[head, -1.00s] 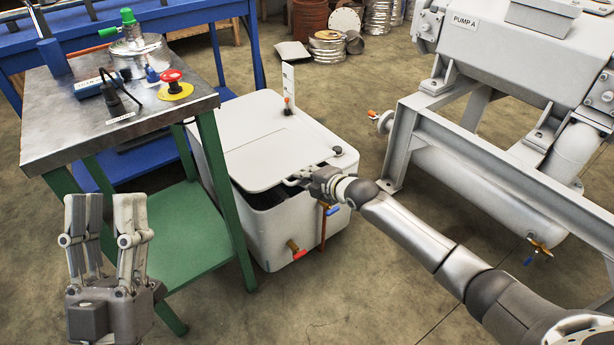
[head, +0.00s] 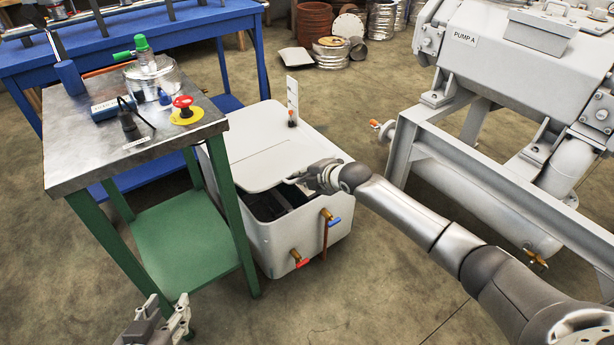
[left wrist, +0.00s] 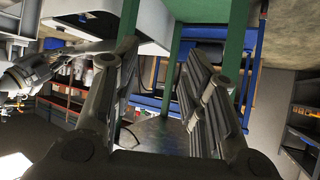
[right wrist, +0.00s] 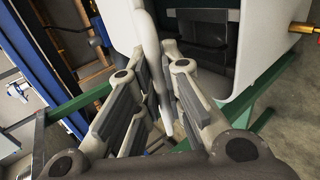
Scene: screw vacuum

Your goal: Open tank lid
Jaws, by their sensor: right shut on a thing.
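The white tank (head: 310,234) stands on the floor in the middle of the head view. Its white lid (head: 262,158) is partly open, and a dark interior (head: 262,205) shows through the gap at the front. My right gripper (head: 305,178) is at the lid's front edge, shut on the lid. In the right wrist view, the lid's pale edge (right wrist: 150,55) runs between the fingers. My left gripper (head: 165,322) is low at the bottom edge of the head view, away from the tank. In the left wrist view its fingers (left wrist: 165,75) are spread with nothing between them.
A green-legged metal table (head: 80,150) with a red emergency button (head: 183,105) stands close left of the tank. Grey Pump A (head: 520,75) on its frame is at the right. Valves with red (head: 301,263) and blue (head: 334,221) handles stick out of the tank's front.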

